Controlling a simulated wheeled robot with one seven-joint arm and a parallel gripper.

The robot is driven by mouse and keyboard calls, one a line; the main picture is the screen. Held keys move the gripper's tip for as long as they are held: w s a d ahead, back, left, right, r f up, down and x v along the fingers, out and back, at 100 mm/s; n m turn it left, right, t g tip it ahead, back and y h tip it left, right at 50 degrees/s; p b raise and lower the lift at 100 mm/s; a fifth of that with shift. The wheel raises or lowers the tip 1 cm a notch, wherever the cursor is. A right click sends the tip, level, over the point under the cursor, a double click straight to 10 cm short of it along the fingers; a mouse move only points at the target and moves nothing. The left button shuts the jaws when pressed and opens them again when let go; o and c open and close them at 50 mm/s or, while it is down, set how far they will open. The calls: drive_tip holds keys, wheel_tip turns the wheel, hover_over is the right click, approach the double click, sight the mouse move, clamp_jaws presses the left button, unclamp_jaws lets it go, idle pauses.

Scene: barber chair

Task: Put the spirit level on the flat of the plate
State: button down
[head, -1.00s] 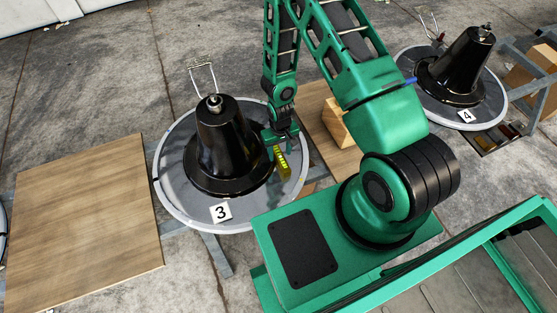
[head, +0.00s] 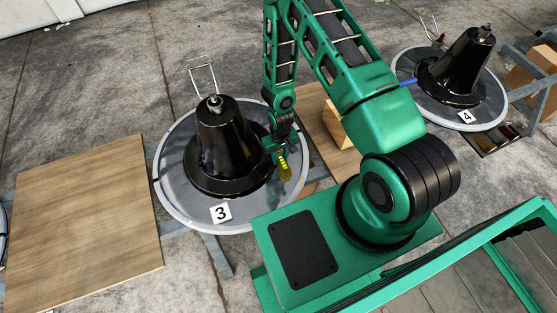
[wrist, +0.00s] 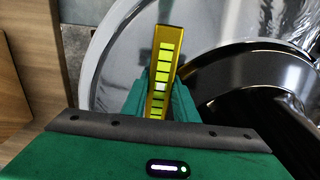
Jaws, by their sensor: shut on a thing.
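The yellow spirit level (head: 285,166) is in my gripper (head: 279,147), over the right side of the grey round plate (head: 180,206) marked 3. In the wrist view the level (wrist: 165,60) stands lengthwise between the two green fingers of my gripper (wrist: 160,95), which are shut on it. Its far end points away from the palm, over the pale flat of the plate (wrist: 102,65). I cannot tell whether the level touches the plate. A black cone-shaped hub (head: 222,150) rises from the middle of the plate, left of my gripper.
In the wrist view the black hub's flared foot (wrist: 250,95) is close on the right. A wooden board (head: 85,220) lies left of the plate. Another board with a wooden block (head: 335,122) is to the right. A second plate (head: 408,68), marked 4, stands beyond.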

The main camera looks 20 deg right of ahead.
drive_tip(key=shift+r, duration=0.15)
drive_tip(key=shift+r, duration=0.55)
wheel_tip(320, 180, up, 2)
drive_tip(key=shift+w+r, duration=0.1)
drive_tip(key=shift+r, duration=0.15)
drive_tip(key=s+a+r, duration=0.7)
drive_tip(key=a, duration=0.2)
wheel_tip(320, 180, up, 8)
hover_over(280, 156)
drive_tip(key=w+a, duration=0.3)
drive_tip(key=w+d+r, duration=0.6)
drive_tip(key=d+r, duration=0.3)
drive_tip(key=r, duration=0.1)
drive_tip(key=shift+w+r, duration=0.2)
drive_tip(key=shift+w, duration=0.15)
